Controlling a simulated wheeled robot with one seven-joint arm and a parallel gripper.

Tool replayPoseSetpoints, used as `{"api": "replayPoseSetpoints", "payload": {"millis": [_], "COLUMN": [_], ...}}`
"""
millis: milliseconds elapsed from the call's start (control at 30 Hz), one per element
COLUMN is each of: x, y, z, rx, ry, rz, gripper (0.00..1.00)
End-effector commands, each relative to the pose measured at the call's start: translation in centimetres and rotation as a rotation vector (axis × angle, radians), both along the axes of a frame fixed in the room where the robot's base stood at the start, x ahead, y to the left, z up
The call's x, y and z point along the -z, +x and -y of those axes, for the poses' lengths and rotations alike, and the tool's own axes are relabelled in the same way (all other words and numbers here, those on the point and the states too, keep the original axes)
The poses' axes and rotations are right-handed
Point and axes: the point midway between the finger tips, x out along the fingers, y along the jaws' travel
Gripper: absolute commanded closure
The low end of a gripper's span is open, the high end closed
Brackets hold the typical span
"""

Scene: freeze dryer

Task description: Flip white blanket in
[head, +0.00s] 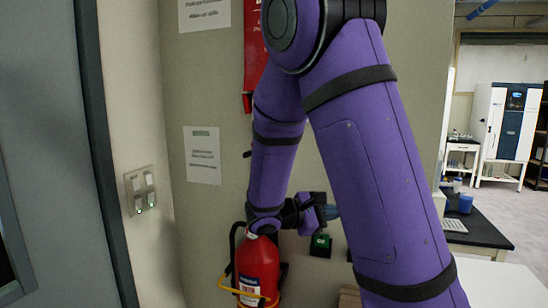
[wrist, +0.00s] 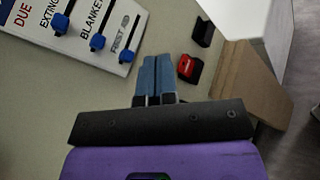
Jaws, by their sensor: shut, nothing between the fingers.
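In the wrist view a white board (wrist: 84,10) on the wall carries the labels "EXTING…", "BLANKET" and "FIRST", with a red "DUE" at its left end. Each label has a slot with a blue tab near its lower end. The blue tab by "BLANKET" (wrist: 97,42) is the middle one; part of its slot is cut off at the top. My gripper (wrist: 157,62) has its blue fingers together and empty, right of the board and apart from the tabs. In the head view my gripper (head: 332,211) is near the wall, right of my forearm. My arm probably hides the board there.
A red switch (wrist: 188,67) and a black holder (wrist: 203,31) are close right of the fingers. A brown box (wrist: 240,85) and a white surface (wrist: 240,22) lie further right. A red fire extinguisher (head: 258,270) hangs below my forearm, and a green button (head: 320,242) below my gripper.

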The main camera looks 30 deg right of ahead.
Motion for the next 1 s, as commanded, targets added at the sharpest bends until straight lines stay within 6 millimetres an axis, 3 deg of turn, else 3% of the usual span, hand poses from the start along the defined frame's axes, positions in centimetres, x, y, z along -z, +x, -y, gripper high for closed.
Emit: {"api": "replayPoseSetpoints", "payload": {"millis": [367, 700, 1000], "x": [-0.6, -0.6, 0.0], "y": [6.6, 12.7, 15.8], "z": [-1.0, -5.0, -8.2], "rx": [-0.218, -0.451, -0.593], "ry": [-0.414, -0.787, -0.988], "rz": [-0.217, -0.372, -0.443], "gripper": [1.0, 1.0, 1.0]}}
